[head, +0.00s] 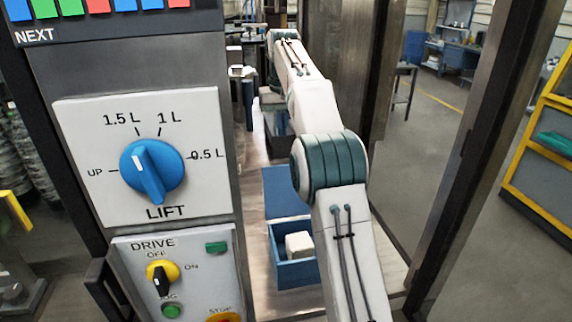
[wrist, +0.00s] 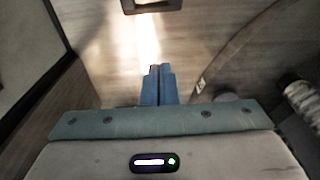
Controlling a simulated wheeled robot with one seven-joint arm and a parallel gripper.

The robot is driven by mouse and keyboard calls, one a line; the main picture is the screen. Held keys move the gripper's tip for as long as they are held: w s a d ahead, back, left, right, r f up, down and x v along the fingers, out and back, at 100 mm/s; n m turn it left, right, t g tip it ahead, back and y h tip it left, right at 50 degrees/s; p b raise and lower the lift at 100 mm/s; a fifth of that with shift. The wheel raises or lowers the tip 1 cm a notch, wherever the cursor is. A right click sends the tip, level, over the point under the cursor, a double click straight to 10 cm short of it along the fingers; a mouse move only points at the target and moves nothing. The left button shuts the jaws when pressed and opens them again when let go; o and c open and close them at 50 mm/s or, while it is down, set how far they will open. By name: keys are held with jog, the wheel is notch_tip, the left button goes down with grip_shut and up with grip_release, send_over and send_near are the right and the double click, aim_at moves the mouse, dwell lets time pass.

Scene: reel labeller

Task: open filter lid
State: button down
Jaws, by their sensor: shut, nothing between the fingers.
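My gripper (wrist: 157,70) shows in the wrist view as two blue fingers pressed together, with nothing between them. They point at a brownish, streaked metal-like surface (wrist: 110,60) with a bright reflection. In the head view my arm reaches through the machine opening, and I cannot make out its fingertips there. A blue box (head: 296,270) with a white block (head: 299,245) inside stands below the arm. A flat blue panel (head: 287,190) stands behind it, apparently its raised lid. No part is marked as the filter lid, so I cannot tell which it is.
A dark bracket-like part (wrist: 152,5) lies at the top of the wrist view, and a ribbed cylinder (wrist: 304,98) at right. In the head view, a control panel with a blue LIFT knob (head: 152,171) stands left and a metal post (head: 480,150) right.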

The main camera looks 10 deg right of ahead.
aim_at(290, 188)
notch_tip(290, 188, down, 9)
jog(key=s, duration=0.3)
jog(key=shift+d+b, duration=0.15)
jog(key=shift+b, duration=0.15)
dwell(0.6)
